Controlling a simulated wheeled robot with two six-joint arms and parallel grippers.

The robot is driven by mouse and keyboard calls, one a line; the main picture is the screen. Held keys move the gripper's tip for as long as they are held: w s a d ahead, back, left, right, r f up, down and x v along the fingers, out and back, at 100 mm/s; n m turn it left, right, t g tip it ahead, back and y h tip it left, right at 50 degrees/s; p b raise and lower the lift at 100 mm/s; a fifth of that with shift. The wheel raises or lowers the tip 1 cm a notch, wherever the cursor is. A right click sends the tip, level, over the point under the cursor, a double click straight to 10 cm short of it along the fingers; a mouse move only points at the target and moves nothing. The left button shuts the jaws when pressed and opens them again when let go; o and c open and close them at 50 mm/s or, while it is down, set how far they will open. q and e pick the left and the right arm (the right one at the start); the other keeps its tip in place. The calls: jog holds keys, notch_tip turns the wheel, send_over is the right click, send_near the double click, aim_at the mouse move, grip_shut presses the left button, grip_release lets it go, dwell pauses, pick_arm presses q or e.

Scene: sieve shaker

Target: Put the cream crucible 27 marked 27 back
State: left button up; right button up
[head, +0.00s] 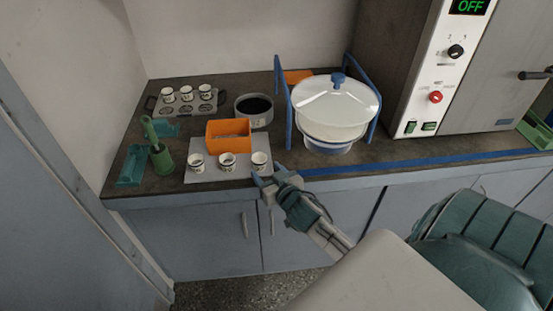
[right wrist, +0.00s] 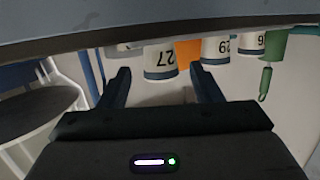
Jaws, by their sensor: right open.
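The cream crucible 27 (head: 260,159) stands upright at the right end of a row of three on a pale grey mat (head: 212,180). In the right wrist view, upside down, crucible 27 (right wrist: 160,60) shows its mark and dark band between and beyond my finger tips. My right gripper (head: 267,178) is open and empty at the counter's front edge, just in front of crucible 27. A metal rack (head: 206,108) at the back left holds three similar crucibles in its back row; its front row shows open holes. My left gripper is not in view.
Two other crucibles (head: 227,160) (head: 196,162) stand left of 27. An orange box (head: 228,135) and dark round pan (head: 254,108) stand behind. A white lidded sieve pan (head: 335,105) between blue posts stands right. A green brush (head: 160,155) is at left.

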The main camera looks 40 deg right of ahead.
jog(key=v, duration=0.6)
jog(key=shift+b, duration=0.45)
